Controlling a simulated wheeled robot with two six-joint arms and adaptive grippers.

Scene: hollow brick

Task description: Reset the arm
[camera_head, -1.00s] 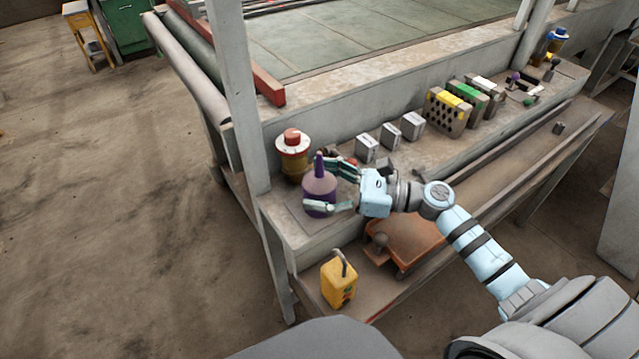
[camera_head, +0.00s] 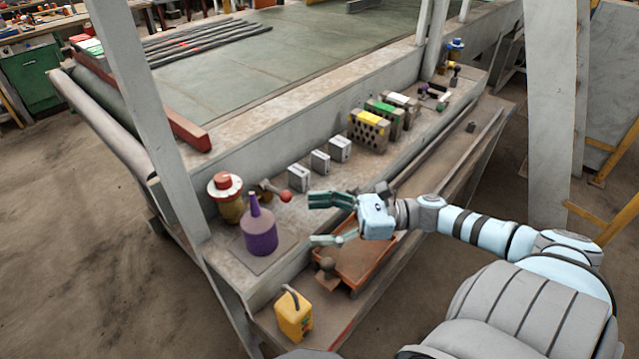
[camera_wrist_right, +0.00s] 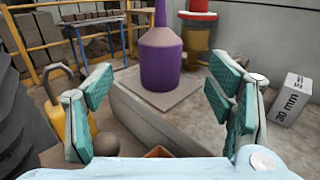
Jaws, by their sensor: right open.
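My right gripper (camera_head: 328,220) is open and empty. It hangs to the right of the purple bottle (camera_head: 260,230) in the head view, clear of it. The bottle stands upright on a square plate (camera_head: 283,243) on the bench ledge. In the right wrist view the bottle (camera_wrist_right: 160,58) stands ahead, beyond the gap between the two spread fingers (camera_wrist_right: 160,108). My left gripper is not in view.
A red-capped yellow container (camera_head: 228,200) stands behind the bottle. Grey blocks (camera_head: 320,161) and hollow bricks (camera_head: 368,132) line the ledge. Below are an orange tray (camera_head: 372,262) and a yellow can (camera_head: 294,315). A post (camera_head: 150,120) rises at left.

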